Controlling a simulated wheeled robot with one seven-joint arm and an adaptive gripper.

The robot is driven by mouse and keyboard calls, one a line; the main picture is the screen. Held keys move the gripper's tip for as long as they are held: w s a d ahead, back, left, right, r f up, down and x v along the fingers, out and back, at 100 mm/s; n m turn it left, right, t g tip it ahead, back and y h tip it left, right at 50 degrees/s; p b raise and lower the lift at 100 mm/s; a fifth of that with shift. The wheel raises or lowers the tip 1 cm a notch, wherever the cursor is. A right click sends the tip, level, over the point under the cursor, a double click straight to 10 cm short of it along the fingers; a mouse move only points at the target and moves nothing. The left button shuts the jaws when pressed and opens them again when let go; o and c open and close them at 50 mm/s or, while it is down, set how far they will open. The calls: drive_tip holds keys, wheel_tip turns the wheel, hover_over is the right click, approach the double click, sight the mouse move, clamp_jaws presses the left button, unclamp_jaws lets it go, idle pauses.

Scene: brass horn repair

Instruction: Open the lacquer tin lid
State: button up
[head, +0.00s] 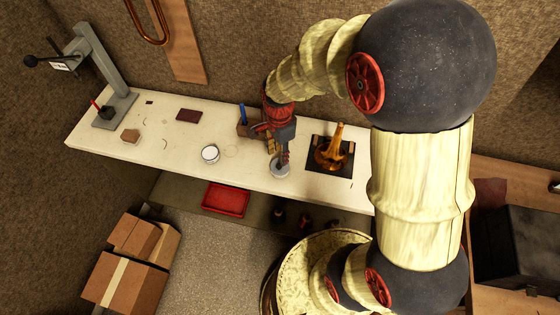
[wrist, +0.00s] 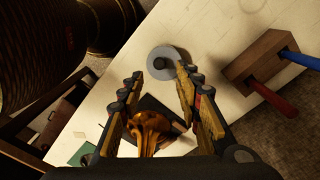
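A round grey tin with a dark knob on its lid (wrist: 171,54), which I take for the lacquer tin, stands near the front edge of the bench. In the head view the tin (head: 280,171) is directly below my gripper (head: 284,158). In the wrist view my gripper (wrist: 160,80) is open, with its two fingers apart and nothing between the tips. The knob lies just beyond the fingertips, roughly between them; whether they touch the lid I cannot tell. The lid looks seated on the tin.
A brass horn part (head: 332,152) stands on a dark mat (head: 345,168) to the right. A wooden block (wrist: 265,62) with blue- and red-handled tools is close by. A red tray (head: 226,199) is below the bench (head: 160,125).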

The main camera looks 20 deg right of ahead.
sight(279, 165)
wheel_tip(279, 165, down, 6)
drive_tip(key=shift+r+b, duration=0.1)
drive_tip(key=shift+b, duration=0.25)
drive_tip(key=shift+c, duration=1.3)
clamp_jaws()
